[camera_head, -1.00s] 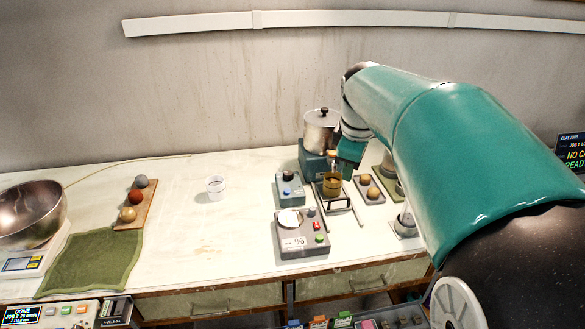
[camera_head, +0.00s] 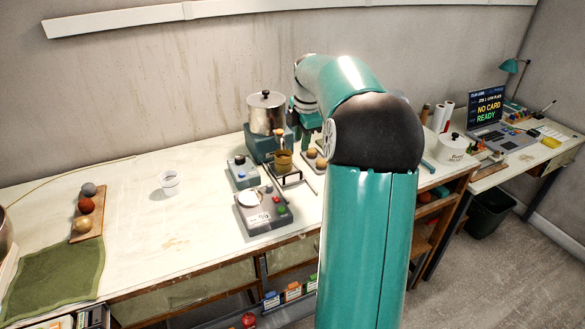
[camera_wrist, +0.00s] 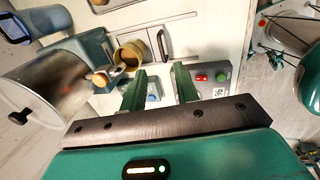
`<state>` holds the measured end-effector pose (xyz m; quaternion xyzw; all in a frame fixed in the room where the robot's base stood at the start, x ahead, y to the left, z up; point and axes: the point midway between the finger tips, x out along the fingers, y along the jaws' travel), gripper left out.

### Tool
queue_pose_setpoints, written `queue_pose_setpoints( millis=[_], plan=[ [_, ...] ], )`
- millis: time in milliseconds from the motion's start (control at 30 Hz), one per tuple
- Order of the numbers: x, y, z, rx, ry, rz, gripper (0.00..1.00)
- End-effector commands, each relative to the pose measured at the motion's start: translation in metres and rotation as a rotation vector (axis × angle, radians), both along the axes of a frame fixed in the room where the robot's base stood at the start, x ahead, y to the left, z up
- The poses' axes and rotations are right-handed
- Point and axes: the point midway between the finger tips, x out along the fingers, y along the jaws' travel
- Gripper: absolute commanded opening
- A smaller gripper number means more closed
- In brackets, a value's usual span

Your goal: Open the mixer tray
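The mixer, a silver pot (camera_head: 266,112) with a black knob on a teal base (camera_head: 262,143), stands at the back of the bench. The wrist view shows the silver pot (camera_wrist: 45,92) on the left. A mustard cup (camera_head: 284,161) sits in front of the mixer, at a pale tray with a dark handle (camera_head: 291,181). The cup (camera_wrist: 130,56) and tray handle (camera_wrist: 164,43) also show in the wrist view. My gripper (camera_wrist: 160,86) is open, its two green fingers apart with nothing visibly held, and apart from the handle. In the head view its fingertips are hard to make out.
A grey box with red and green buttons (camera_head: 263,212) and a small blue-knob box (camera_head: 242,172) stand left of the tray. Balls on a small tray (camera_head: 314,158) are to its right. A white cup (camera_head: 169,183) stands farther left, with clear bench around it.

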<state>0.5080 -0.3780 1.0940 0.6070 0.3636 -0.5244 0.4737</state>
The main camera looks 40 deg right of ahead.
Motion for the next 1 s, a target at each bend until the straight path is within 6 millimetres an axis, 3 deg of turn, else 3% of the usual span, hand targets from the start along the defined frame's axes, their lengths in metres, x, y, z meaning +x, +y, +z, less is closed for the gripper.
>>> queue_pose_setpoints(
  millis=[500,700,1000],
  plan=[
    [0.019,-0.001,-0.097,0.002,0.002,0.005,0.31],
    [0.023,0.000,-0.115,0.001,0.001,0.004,0.31],
    [0.024,0.001,-0.117,0.000,-0.001,0.005,0.31]
  ],
)
